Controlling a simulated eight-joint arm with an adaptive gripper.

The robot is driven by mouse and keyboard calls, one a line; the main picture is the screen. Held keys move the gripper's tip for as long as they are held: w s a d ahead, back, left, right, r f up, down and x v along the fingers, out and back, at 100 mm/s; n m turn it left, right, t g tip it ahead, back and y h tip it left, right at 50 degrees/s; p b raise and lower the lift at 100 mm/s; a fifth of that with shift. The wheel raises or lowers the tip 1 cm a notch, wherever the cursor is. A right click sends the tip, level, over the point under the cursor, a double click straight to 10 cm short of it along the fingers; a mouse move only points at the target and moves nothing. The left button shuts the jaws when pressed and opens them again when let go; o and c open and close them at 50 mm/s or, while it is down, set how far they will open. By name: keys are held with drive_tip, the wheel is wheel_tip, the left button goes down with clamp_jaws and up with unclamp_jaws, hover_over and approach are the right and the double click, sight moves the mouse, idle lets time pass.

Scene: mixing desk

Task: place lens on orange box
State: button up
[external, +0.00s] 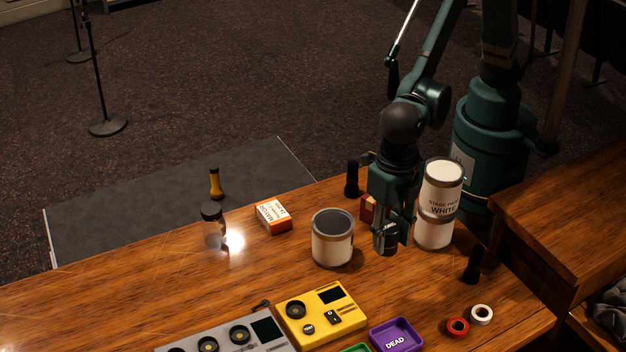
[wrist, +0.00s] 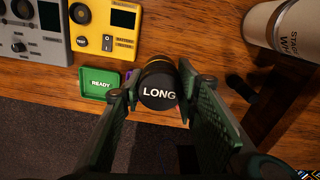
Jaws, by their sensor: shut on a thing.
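My gripper (external: 386,226) is shut on a dark cylindrical lens (external: 385,241), held above the wooden desk beside the white paint cans. In the wrist view my gripper (wrist: 158,82) has its two green fingers on either side of the lens. There the lens (wrist: 158,90) shows a black end marked LONG and a thin yellow band. An orange box (external: 273,217) with a white label lies on the desk left of the short can, well left of my gripper. Its top looks bare. It does not show in the wrist view.
A short can (external: 332,238) stands between the orange box and my gripper. A tall stacked can (external: 438,205) stands close right of it. A red box (external: 367,208) is partly hidden behind my gripper. A glass jar (external: 213,228), yellow device (external: 320,315) and purple tray (external: 396,337) are also there.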

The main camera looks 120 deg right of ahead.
drive_tip(key=w+d+p, duration=0.1)
drive_tip(key=w+d, duration=0.2)
drive_tip(key=d, duration=1)
drive_tip(key=w+d+p, duration=0.1)
drive_tip(key=w+d, duration=0.3)
drive_tip(key=d, duration=1)
drive_tip(key=w+d+p, duration=0.1)
drive_tip(key=w+d, duration=0.2)
drive_tip(key=d, duration=1)
drive_tip(key=shift+d+f, duration=0.2)
drive_tip(key=shift+f, duration=1.05)
drive_tip(key=shift+d+f, duration=0.2)
drive_tip(key=shift+f, duration=1.05)
drive_tip(key=shift+f, duration=0.1)
hover_over(274, 212)
drive_tip(key=shift+f, duration=3.05)
drive_tip(key=shift+f, duration=1.85)
drive_tip(key=shift+f+b, duration=0.2)
drive_tip(key=shift+b, duration=0.25)
